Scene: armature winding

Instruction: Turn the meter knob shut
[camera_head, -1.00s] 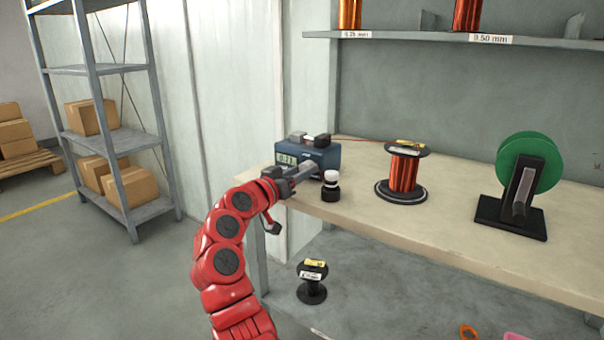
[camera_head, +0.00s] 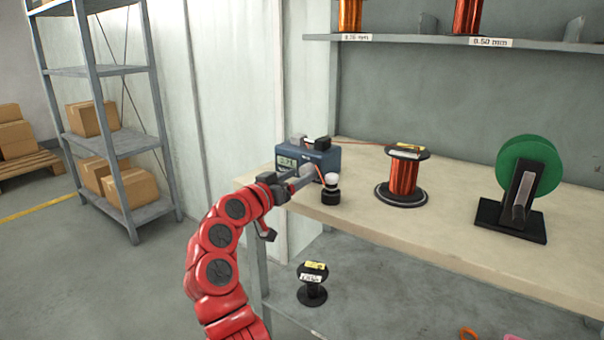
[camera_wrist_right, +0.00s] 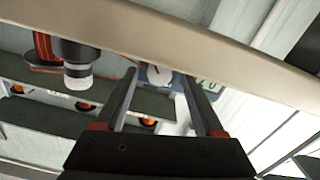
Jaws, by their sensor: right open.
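The blue meter (camera_head: 322,157) stands at the left end of the workbench, its small display (camera_head: 287,162) facing front. My right gripper (camera_head: 303,180) is in front of the meter's face and hides part of it, and I cannot make out the knob there. In the right wrist view the open fingers (camera_wrist_right: 160,88) point at the blue meter (camera_wrist_right: 178,84). A pale round part, possibly the knob (camera_wrist_right: 158,75), shows between them. I cannot tell whether the fingers touch it. My left gripper is out of view.
A black stand with a white top (camera_head: 331,188) is close right of my right gripper. A copper wire spool (camera_head: 403,176) and a green reel (camera_head: 530,165) stand farther right on the workbench (camera_head: 440,215). An empty-looking black spool (camera_head: 312,284) is on the lower shelf.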

